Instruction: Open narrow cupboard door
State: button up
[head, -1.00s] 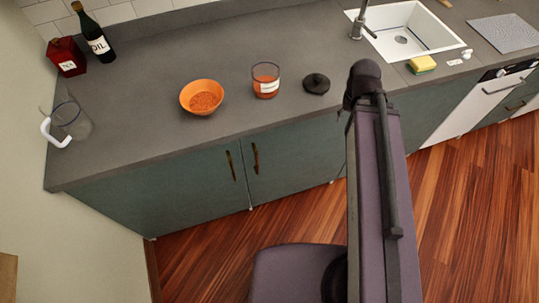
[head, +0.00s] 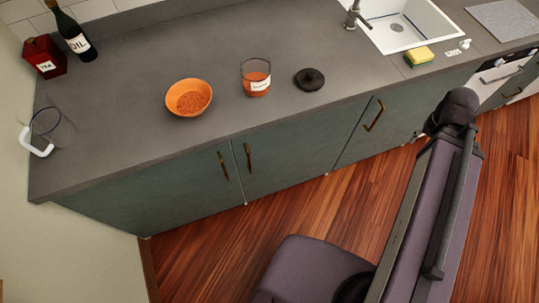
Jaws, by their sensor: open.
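The grey-green cupboard fronts run under the counter, and all the doors in view are shut. A left door (head: 160,190) has a brass handle near its right edge. A middle door (head: 295,150) has one near its left edge. A right door (head: 400,105) has a handle (head: 374,114) near its left edge; my arm covers part of the area to its right. I cannot tell for sure which door is the narrow one. My purple and black arm stands at the right of the head view, in front of the counter. No gripper fingers show.
On the grey counter (head: 200,60) stand an orange bowl (head: 188,98), a glass jar (head: 256,78), a black lid (head: 310,79), an oil bottle (head: 72,32), a red tin (head: 45,57) and a glass jug (head: 40,135). A sink (head: 410,25) is at the back. The wooden floor (head: 330,215) before the doors is clear.

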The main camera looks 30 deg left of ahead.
aim_at(275, 159)
jog(key=z, duration=0.6)
jog(key=k, duration=1)
jog(key=u, duration=2.25)
